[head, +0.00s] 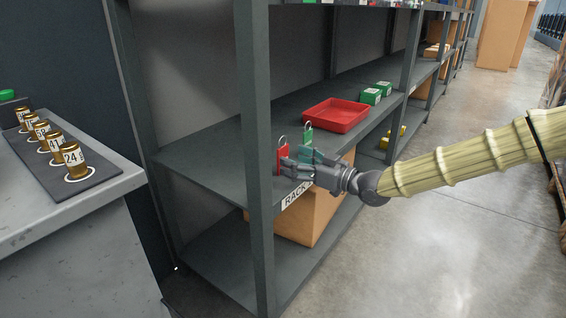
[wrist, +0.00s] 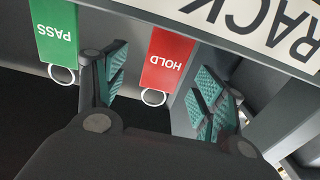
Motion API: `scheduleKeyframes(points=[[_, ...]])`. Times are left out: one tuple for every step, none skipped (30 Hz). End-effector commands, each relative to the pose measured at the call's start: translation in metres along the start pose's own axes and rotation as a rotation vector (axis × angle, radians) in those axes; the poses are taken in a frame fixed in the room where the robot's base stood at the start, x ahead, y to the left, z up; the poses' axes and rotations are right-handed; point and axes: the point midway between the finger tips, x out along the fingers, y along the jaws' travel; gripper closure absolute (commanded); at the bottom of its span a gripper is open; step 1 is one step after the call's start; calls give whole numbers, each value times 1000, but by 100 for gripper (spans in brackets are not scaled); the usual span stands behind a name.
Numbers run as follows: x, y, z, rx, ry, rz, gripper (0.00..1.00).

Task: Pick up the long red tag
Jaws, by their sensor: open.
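The long red tag (head: 283,160) stands upright at the front of the middle shelf, a ring at its top. In the wrist view the red tag (wrist: 168,60) reads HOLD and appears upside down. My gripper (head: 294,161) is open at the shelf's front edge. In the wrist view my gripper (wrist: 160,66) has one finger on each side of the red tag, with gaps showing; I cannot tell how deep the tag sits between the pads. A green tag (head: 306,135) stands beside the red one; it reads PASS in the wrist view (wrist: 56,32), outside the left finger.
The shelf (head: 205,160) has a RACK label (head: 296,194) on its front edge and a grey post (head: 257,150) nearby. A red tray (head: 336,116) and green boxes (head: 371,96) sit farther back. A cardboard box (head: 312,215) is below. The left bench (head: 75,215) holds several brass cylinders.

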Motion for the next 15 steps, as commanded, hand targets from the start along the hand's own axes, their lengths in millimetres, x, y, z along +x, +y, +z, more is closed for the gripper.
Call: scheduleKeyframes(points=[[5,-2,3,-1,1,-1,30],[8,-2,3,-1,1,-1,30],[13,-3,3,-2,0,-1,30],[16,-3,3,-2,0,-1,30],[20,-4,3,-1,0,-1,30],[25,-6,2,-2,0,-2,30],[29,-5,2,-2,0,-2,30],[33,-5,2,-2,0,-1,30],[37,-4,1,-2,0,0,30],[40,-4,0,-2,0,0,30],[41,-5,0,-1,0,0,30],[43,-5,-1,-1,0,0,30],[43,-5,-2,-1,0,0,30],[43,-5,-2,-1,0,0,30],[43,-5,-2,0,0,0,30]])
